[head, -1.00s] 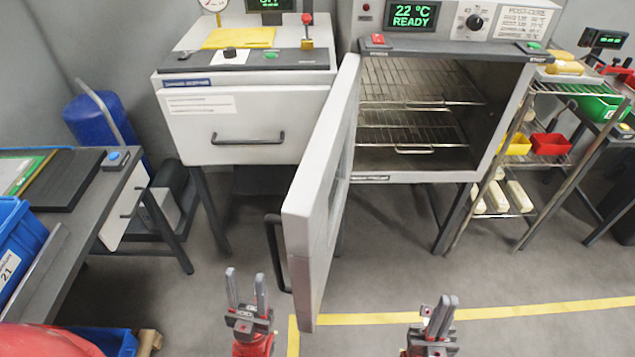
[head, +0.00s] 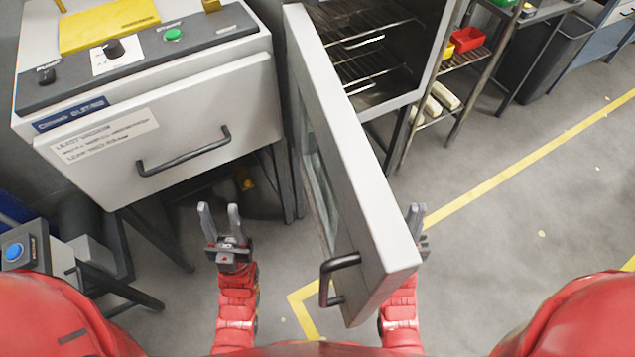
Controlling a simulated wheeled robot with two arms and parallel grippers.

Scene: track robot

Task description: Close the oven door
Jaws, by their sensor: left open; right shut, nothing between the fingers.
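The oven door (head: 365,170) stands wide open, reaching from the oven toward me. Its outer face, with a dark handle (head: 340,278) near the free end, faces left. The oven's open interior (head: 372,85) with wire racks shows at the top. My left gripper (head: 219,208) is open and empty, left of the door and its handle, apart from both. My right gripper (head: 417,218) is shut and empty at the door's right, inner side. The door partly hides it, and I cannot tell whether they touch.
A white drawer unit (head: 170,140) with a dark handle stands left of the oven. A rack (head: 455,70) with a red bin stands to the right. Floor at right, crossed by yellow tape (head: 530,160), is clear.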

